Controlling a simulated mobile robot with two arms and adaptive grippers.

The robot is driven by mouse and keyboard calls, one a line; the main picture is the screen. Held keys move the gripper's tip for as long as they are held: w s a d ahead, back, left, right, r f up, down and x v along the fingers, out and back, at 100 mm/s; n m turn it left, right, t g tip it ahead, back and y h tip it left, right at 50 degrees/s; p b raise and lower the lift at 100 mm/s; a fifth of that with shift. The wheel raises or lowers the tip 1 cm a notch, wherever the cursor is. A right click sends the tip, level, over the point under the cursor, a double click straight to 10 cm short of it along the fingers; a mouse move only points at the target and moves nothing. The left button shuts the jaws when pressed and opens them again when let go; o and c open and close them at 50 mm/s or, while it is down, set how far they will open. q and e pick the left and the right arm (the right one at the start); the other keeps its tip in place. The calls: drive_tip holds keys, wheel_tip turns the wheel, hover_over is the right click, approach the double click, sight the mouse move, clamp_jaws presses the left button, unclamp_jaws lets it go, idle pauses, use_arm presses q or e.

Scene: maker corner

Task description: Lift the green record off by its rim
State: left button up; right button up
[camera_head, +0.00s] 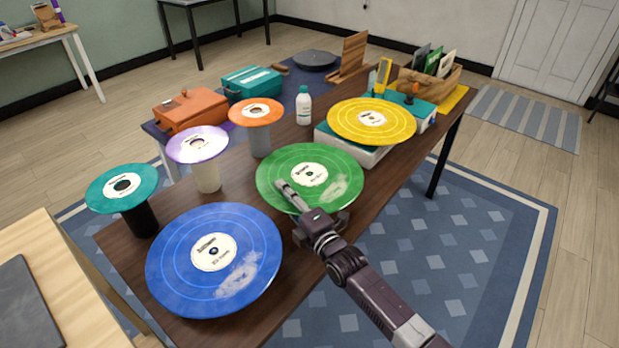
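The green record (335,165), with a cream label and a pale smudge on its right side, lies flat and face up near the middle of the long dark table. What bears it from below is hidden. My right gripper (289,193) comes in from the lower right and is at the record's near rim. One finger reaches over the record's top face toward the label. My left gripper is not in view.
A blue record (180,275) lies close by at the near left, and a yellow record (400,118) sits on the turntable behind. Smaller teal (100,193), purple (185,151) and orange (240,112) discs stand on posts at left. A white bottle (304,108) stands behind the green record.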

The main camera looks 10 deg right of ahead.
clamp_jaws()
drive_tip(key=shift+r, duration=0.15)
idle(0.4)
